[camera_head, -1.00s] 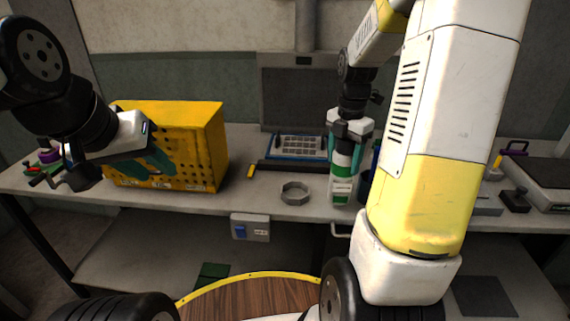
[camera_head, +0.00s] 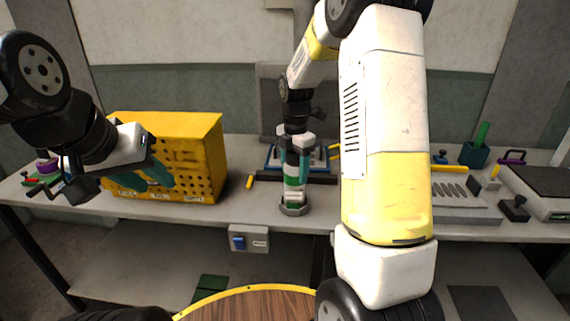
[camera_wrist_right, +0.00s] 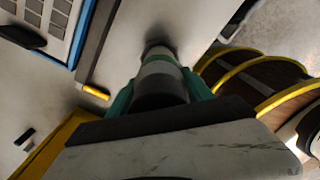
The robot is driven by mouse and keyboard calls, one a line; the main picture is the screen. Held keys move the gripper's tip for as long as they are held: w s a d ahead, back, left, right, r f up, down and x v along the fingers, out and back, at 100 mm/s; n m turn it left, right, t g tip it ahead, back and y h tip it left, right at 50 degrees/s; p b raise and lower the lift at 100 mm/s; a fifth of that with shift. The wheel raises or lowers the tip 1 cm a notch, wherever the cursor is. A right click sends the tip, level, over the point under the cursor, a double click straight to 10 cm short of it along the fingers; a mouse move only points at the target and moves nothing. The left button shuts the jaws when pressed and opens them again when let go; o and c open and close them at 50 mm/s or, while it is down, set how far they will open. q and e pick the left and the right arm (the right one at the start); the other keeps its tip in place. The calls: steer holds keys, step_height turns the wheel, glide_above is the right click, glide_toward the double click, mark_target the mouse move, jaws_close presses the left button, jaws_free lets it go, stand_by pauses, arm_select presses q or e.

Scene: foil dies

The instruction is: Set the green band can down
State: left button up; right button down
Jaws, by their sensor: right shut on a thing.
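The green band can (camera_head: 292,183), white with green bands, is upright between the teal fingers of my right gripper (camera_head: 295,160), which is shut on it. In the right wrist view the can (camera_wrist_right: 160,72) also shows between both fingers. The can's lower end is at the grey ring (camera_head: 293,210) on the bench; I cannot tell whether it touches the bench inside the ring or is just above it. My left gripper (camera_head: 150,178) is empty, its teal fingers apart, in front of the yellow box.
The yellow perforated box (camera_head: 170,150) stands on the bench (camera_head: 236,205) to the left. A small yellow stick (camera_head: 250,182) lies beside it. A blue-edged tray (camera_head: 270,158) is behind the can. A grey slotted block (camera_head: 460,205) and a dark green cup (camera_head: 475,153) are at right.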

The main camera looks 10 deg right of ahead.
steer(key=shift+f, duration=0.5)
steer(key=shift+c, duration=2.1)
jaws_free()
